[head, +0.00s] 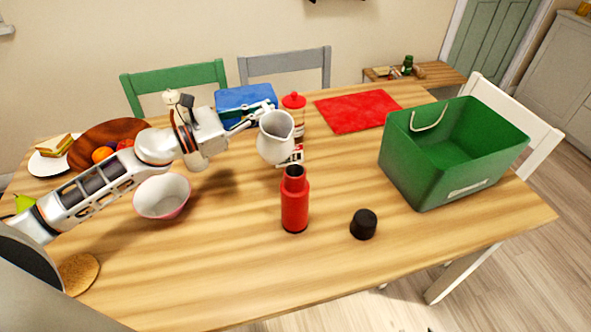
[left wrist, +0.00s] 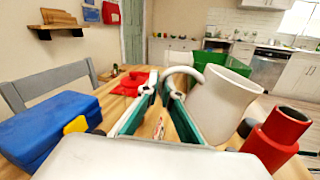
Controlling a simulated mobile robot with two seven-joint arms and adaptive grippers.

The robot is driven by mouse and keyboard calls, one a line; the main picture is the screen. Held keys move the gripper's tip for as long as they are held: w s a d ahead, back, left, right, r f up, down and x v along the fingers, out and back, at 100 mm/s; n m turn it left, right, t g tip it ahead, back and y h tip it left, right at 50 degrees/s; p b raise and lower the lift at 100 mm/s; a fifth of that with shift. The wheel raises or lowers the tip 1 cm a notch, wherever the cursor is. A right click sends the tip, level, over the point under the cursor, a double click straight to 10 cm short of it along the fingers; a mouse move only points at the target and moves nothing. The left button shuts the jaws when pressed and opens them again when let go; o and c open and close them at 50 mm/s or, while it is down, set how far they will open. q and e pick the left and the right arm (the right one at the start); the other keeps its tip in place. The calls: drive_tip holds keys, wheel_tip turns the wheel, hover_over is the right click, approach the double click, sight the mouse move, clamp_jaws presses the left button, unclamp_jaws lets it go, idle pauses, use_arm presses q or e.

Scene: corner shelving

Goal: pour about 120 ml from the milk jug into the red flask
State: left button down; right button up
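The white milk jug (head: 275,140) hangs above the table, slightly behind and left of the red flask, its mouth towards the upper right. My left gripper (head: 262,109) is shut on the jug's handle; the left wrist view shows the fingers (left wrist: 160,88) at the handle and the jug (left wrist: 222,105) just right of them. The red flask (head: 294,203) stands upright and open on the table; it also shows in the left wrist view (left wrist: 277,138). No stream of milk shows. The contents of both are hidden. My right gripper is not in view.
A black cap (head: 363,224) lies right of the flask. A white and pink bowl (head: 162,197) stands under my left arm. A blue box (head: 245,101) and a red-capped bottle (head: 293,112) stand behind the jug. A green crate (head: 432,178) is at right. The front table is clear.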

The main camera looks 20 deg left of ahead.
use_arm(q)
drive_tip(key=f+n, duration=0.1)
drive_tip(key=w+f+n, duration=0.1)
drive_tip(key=a+f+n, duration=0.1)
drive_tip(key=shift+w+f, duration=0.15)
drive_tip(key=shift+f, duration=0.05)
idle(0.5)
